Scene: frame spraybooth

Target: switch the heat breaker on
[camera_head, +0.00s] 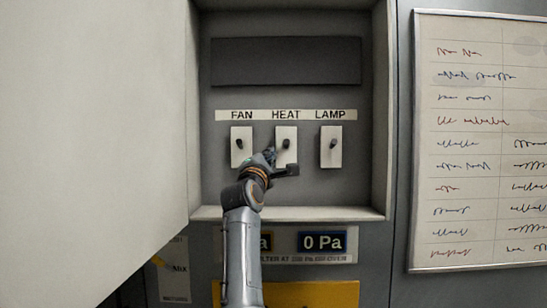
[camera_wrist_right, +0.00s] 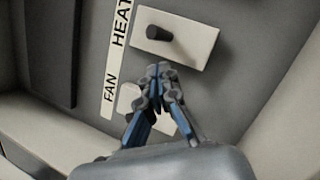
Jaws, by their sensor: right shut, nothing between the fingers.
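The heat breaker (camera_head: 291,157) is a white plate with a dark toggle under the HEAT label, the middle of three in the open wall cabinet. It also shows in the right wrist view (camera_wrist_right: 190,42), its black toggle (camera_wrist_right: 158,33) sticking out. My right gripper (camera_head: 271,152) is shut and empty, just at the left of the heat toggle, covering part of the plate's lower left. In the right wrist view its closed fingertips (camera_wrist_right: 160,70) are apart from the toggle in the picture, by the plate's edge. Whether the toggle is up or down is unclear. My left gripper is out of view.
The fan breaker (camera_head: 241,132) is to the left and the lamp breaker (camera_head: 331,158) to the right. The cabinet's bottom ledge (camera_head: 320,213) and side walls surround the recess. A big pale door panel (camera_head: 95,120) stands at the left. A pressure display (camera_head: 322,241) sits below.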

